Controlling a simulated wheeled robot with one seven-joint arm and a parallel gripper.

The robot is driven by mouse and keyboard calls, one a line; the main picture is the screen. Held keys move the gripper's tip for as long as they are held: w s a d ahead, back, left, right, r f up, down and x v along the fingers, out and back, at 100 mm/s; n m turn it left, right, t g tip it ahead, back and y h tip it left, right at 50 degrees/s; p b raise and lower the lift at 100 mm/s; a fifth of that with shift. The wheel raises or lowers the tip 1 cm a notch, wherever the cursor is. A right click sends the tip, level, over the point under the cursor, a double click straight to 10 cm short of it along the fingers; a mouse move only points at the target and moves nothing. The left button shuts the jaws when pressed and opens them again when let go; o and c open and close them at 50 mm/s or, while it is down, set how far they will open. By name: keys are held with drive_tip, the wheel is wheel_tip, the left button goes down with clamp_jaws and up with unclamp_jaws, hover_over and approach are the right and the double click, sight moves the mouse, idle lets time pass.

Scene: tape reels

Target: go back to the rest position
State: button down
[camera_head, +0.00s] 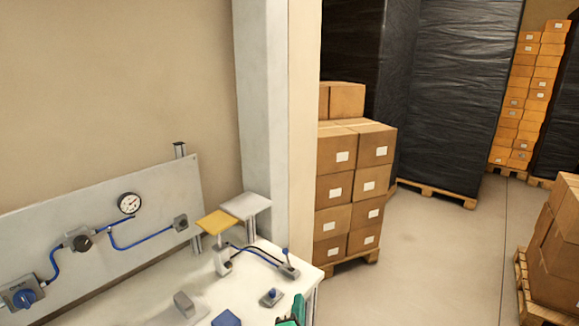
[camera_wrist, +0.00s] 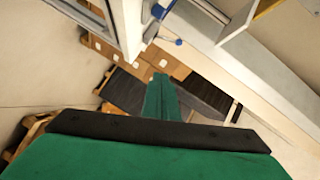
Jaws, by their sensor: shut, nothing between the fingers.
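My gripper (camera_wrist: 162,82) shows in the wrist view as green fingers reaching out past a dark bar and a wide green body. The fingers lie together, shut, with nothing between them. They are up in the air near the white table's edge, with cartons and floor far behind them. In the head view, a small green and dark piece of my gripper (camera_head: 297,310) shows at the bottom, by the right end of the white table (camera_head: 255,295). The rest of my arm is out of that view. No tape reel can be made out.
On the table stand a lever fixture (camera_head: 222,262), a small knob block (camera_head: 271,297) and a blue block (camera_head: 227,319). A yellow plate (camera_head: 217,222) and a grey plate (camera_head: 245,206) stand behind. A gauge panel (camera_head: 110,245) borders the left. Stacked cartons (camera_head: 335,188) stand beyond; open floor lies right.

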drive_tip(key=s+f+n+y, duration=0.1)
drive_tip(key=s+f+n, duration=0.3)
drive_tip(key=s+f, duration=0.5)
drive_tip(key=s+f+n+y, duration=0.1)
drive_tip(key=s+f+n, duration=0.45)
drive_tip(key=s, duration=0.85)
drive_tip(key=s+a+r+n, duration=0.1)
drive_tip(key=s+n, duration=0.1)
drive_tip(key=s, duration=0.9)
drive_tip(key=s+a+r+n+g, duration=0.1)
drive_tip(key=s+n, duration=0.2)
drive_tip(key=s, duration=0.8)
drive_tip(key=shift+s+a, duration=0.2)
drive_tip(key=shift+a, duration=0.05)
drive_tip(key=shift+d, duration=0.1)
